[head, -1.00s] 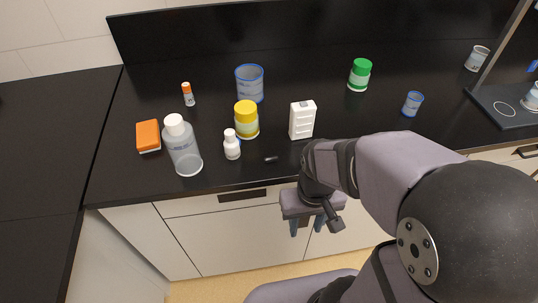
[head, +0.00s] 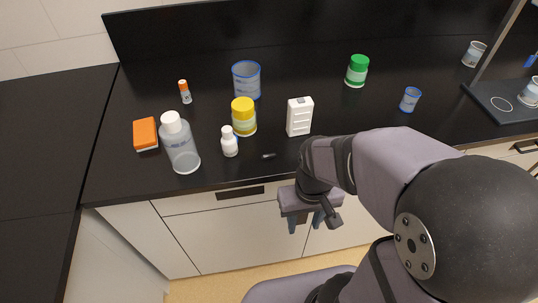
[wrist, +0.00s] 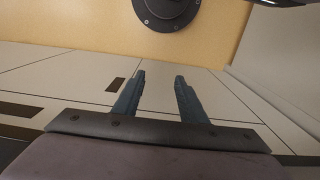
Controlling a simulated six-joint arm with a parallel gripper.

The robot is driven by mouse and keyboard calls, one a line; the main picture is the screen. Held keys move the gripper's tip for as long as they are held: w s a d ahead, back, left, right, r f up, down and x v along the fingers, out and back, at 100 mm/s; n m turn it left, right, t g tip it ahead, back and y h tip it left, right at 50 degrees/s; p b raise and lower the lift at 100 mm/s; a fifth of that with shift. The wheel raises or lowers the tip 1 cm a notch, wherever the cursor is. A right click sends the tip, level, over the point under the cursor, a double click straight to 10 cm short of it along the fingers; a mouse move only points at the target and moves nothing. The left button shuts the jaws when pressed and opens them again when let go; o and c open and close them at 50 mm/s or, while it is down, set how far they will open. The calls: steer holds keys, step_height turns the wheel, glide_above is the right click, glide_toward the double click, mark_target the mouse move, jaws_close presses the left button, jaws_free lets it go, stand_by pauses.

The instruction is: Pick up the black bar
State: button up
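The black bar (head: 268,155) is a small dark piece lying on the black countertop near its front edge, in front of the white box and right of the small white bottle. It is hard to make out against the black surface. My gripper (head: 305,224) hangs in front of the counter, below its edge, to the right of the bar and apart from it. In the wrist view my gripper (wrist: 160,80) has its two fingers apart with nothing between them. The bar does not show in the wrist view.
On the counter (head: 330,95) stand a white box (head: 299,117), a yellow-lidded jar (head: 243,117), a small white bottle (head: 229,142), a large clear bottle (head: 181,148), an orange sponge (head: 145,133), a blue-rimmed beaker (head: 246,82) and a green-lidded jar (head: 356,71). Drawers lie below the edge.

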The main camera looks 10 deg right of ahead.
steer(key=shift+c, duration=0.5)
steer(key=m+h+p, duration=0.4)
steer(key=m+p, duration=0.5)
steer(key=m, duration=0.7)
glide_toward(269, 154)
steer(key=shift+s+f, duration=0.5)
steer(key=shift+s, duration=0.2)
steer(key=shift+m+h, duration=0.3)
steer(key=shift+m, duration=0.2)
steer(key=shift+w+p+x, duration=0.2)
steer(key=shift+p+x, duration=0.3)
steer(key=shift+x, duration=0.4)
steer(key=shift+w+p+x, duration=0.2)
steer(key=shift+p+x, duration=0.35)
steer(key=shift+x, duration=0.35)
steer(key=shift+w+p+x, duration=0.2)
steer(key=shift+p+x, duration=0.3)
steer(key=shift+x, duration=0.4)
steer(key=shift+d+f, duration=0.15)
steer(key=shift+f, duration=0.45)
steer(key=shift+c, duration=0.4)
